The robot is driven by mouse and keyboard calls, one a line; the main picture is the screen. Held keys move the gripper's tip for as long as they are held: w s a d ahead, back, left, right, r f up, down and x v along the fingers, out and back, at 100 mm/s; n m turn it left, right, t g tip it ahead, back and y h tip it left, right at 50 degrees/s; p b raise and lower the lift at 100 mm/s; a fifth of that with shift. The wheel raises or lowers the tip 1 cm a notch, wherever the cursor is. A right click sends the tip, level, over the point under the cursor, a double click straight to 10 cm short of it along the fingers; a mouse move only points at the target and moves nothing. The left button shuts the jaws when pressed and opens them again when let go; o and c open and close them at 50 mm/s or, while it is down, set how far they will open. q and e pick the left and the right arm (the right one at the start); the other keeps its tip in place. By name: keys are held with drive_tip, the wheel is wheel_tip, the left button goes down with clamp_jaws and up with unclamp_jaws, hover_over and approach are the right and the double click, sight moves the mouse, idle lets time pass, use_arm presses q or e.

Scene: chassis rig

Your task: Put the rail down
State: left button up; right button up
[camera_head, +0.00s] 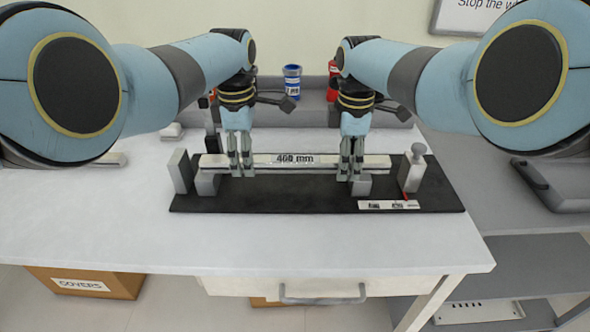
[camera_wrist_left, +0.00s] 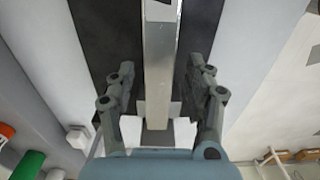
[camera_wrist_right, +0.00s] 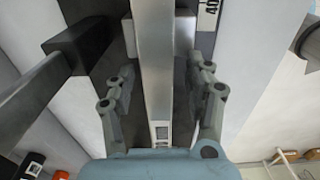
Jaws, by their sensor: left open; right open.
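The rail (camera_head: 265,160), a long pale metal bar marked 460 mm or similar, lies level across the black fixture base (camera_head: 285,198). It rests over grey support blocks, one near each end. My left gripper (camera_head: 242,172) is open around the rail near its left end; in the left wrist view the rail (camera_wrist_left: 158,80) runs between the parted fingers. My right gripper (camera_head: 350,174) is open around the rail near its right end; in the right wrist view the rail (camera_wrist_right: 153,70) passes between the fingers with gaps on both sides.
A grey end block (camera_head: 180,171) stands at the fixture's left, a clamp post with a knob (camera_head: 412,170) at its right. A label (camera_head: 389,205) lies on the base's front right. Blue (camera_head: 292,82) and red containers stand behind. The table front (camera_head: 300,240) is clear.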

drive_tip(key=shift+r, duration=0.6)
use_arm(q)
wheel_tip(320, 180, up, 11)
drive_tip(key=shift+s+r, duration=0.15)
drive_tip(key=shift+s, duration=0.05)
use_arm(e)
wheel_tip(320, 180, up, 11)
drive_tip(key=shift+f, duration=0.1)
